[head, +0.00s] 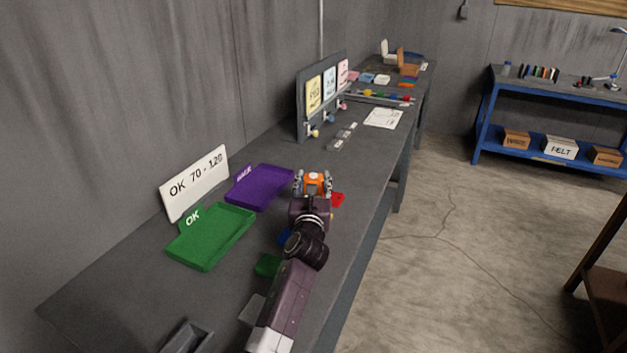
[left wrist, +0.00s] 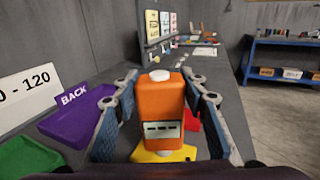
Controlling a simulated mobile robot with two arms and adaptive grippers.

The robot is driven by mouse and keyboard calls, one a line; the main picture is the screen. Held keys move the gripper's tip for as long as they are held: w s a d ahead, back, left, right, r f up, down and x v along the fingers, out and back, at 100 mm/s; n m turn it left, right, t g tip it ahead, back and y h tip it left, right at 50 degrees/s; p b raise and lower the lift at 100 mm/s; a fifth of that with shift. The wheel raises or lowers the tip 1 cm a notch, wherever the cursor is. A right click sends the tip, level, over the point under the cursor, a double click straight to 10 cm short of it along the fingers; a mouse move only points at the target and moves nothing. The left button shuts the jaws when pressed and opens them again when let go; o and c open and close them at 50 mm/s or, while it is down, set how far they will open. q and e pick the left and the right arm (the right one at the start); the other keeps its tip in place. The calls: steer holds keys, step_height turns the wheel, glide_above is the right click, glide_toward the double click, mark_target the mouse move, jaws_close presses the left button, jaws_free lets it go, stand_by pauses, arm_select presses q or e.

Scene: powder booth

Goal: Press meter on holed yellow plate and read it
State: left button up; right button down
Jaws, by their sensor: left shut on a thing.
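My left gripper (head: 313,180) is shut on the orange meter (left wrist: 162,105), a finger on each side. The meter is upright, with a white cap on top and a small display that shows dashes, no number. The meter's orange top (head: 315,179) shows there between the fingers. My right gripper is not in view.
A red plate (head: 338,200), a blue plate (head: 284,237) and a green plate (head: 267,265) lie around my arm. A green OK tray (head: 212,240), a purple BACK tray (head: 258,187) and a sign "OK 70 - 120" (head: 195,184) stand left. A dark holder (head: 187,338) sits near.

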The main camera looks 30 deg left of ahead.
arm_select(q)
steer(key=shift+f, duration=0.35)
stand_by(0.3)
steer(key=shift+f, duration=0.15)
stand_by(0.7)
step_height(320, 180, up, 6)
steer(key=p, duration=0.6)
stand_by(1.2)
steer(key=shift+s+d, duration=0.15)
steer(key=shift+s, duration=0.2)
steer(key=s+d+m+h, duration=0.1)
steer(key=s+d+h, duration=0.1)
steer(key=s+d, duration=0.3)
steer(key=s+d+m+t+h+b, duration=0.1)
steer(key=s+d, duration=0.5)
steer(key=s, duration=0.7)
steer(key=s+d+m+h+b, duration=0.1)
steer(key=s+d+h, duration=0.3)
steer(key=s, duration=0.5)
steer(key=shift+d+f+m+t, duration=0.35)
steer(key=shift+d+m, duration=0.4)
steer(key=shift+m, duration=0.15)
